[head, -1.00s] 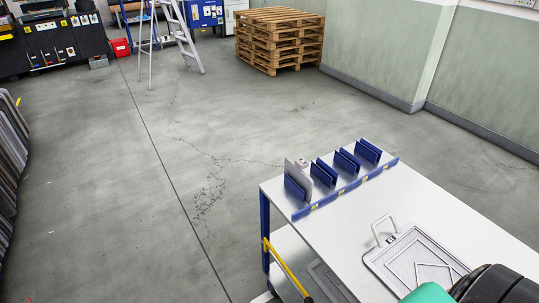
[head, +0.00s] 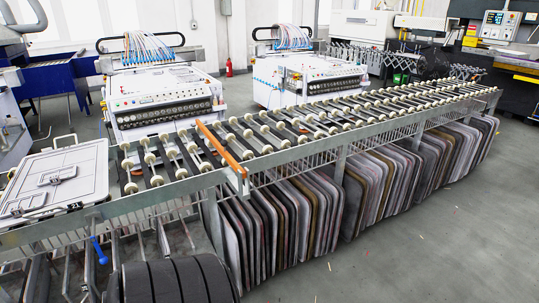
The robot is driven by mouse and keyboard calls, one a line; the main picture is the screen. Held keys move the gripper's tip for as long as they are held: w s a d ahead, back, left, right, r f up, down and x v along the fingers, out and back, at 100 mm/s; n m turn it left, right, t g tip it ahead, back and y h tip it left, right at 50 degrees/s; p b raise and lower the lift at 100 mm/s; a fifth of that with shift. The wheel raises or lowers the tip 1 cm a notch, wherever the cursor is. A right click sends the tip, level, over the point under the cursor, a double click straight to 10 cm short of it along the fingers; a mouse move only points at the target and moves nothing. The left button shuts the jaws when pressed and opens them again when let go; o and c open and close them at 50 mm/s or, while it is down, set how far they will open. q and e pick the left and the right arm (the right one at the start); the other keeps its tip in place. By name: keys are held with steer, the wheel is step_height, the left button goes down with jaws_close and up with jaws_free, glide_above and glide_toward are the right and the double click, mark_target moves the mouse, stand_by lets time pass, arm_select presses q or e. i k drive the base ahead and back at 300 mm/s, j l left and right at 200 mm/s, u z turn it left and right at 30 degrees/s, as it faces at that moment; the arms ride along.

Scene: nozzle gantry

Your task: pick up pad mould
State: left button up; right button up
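A flat light-grey panel with a raised rim and a wire handle (head: 84,168) lies at the left end of the roller conveyor in the head view. It has small latch-like fittings and a raised block on its face. It looks like a mould, but I cannot tell whether it is the pad mould. Neither of my grippers is in view, so I cannot see what they hold.
The roller conveyor (head: 280,141) runs from left to back right, with an orange bar (head: 221,147) across it. Many upright panels (head: 285,225) stand under it. Two white machines (head: 160,95) stand behind.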

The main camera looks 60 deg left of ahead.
mark_target(22, 204)
steer(key=u, duration=3.7)
steer(key=i+l+u, duration=0.25)
steer(key=i, duration=0.5)
steer(key=j, duration=0.1)
